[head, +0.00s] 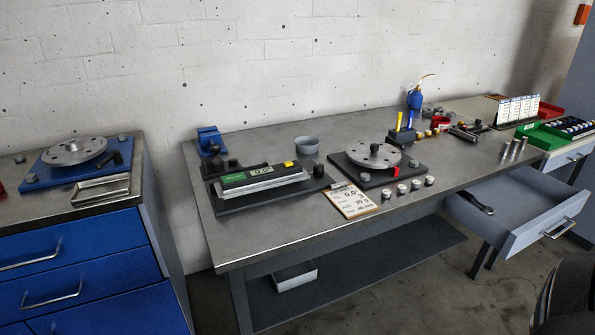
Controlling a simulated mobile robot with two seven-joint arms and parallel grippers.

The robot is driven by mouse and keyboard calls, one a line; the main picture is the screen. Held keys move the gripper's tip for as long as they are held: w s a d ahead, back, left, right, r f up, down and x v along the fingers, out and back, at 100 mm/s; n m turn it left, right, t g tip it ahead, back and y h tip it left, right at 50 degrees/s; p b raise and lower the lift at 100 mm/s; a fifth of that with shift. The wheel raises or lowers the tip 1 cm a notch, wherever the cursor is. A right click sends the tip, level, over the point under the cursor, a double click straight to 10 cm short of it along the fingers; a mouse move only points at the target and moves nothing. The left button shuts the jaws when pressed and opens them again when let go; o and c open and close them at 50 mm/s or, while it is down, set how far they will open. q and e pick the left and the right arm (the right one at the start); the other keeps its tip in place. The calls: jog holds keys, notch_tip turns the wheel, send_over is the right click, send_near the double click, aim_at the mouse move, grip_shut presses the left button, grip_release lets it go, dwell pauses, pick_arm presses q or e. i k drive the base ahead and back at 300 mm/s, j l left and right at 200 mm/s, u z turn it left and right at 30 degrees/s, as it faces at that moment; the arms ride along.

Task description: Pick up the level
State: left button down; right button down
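The level (262,186) is a long bar with a silver lower edge, a green label, a small display reading about 0.0° and a yellow part at its right end. It lies on a dark tray (238,207) on the left half of the grey workbench, tilted slightly across the picture. Nothing grips it. Neither of my grippers is in view.
A rotor disc (373,155) on a dark base stands right of the level, with a clipboard (350,200) and several small weights in front. A grey cup (306,145) and blue vise (210,140) stand behind. An open drawer (525,237) juts out at the right.

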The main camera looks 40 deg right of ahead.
aim_at(237, 180)
jog(key=z, duration=0.95)
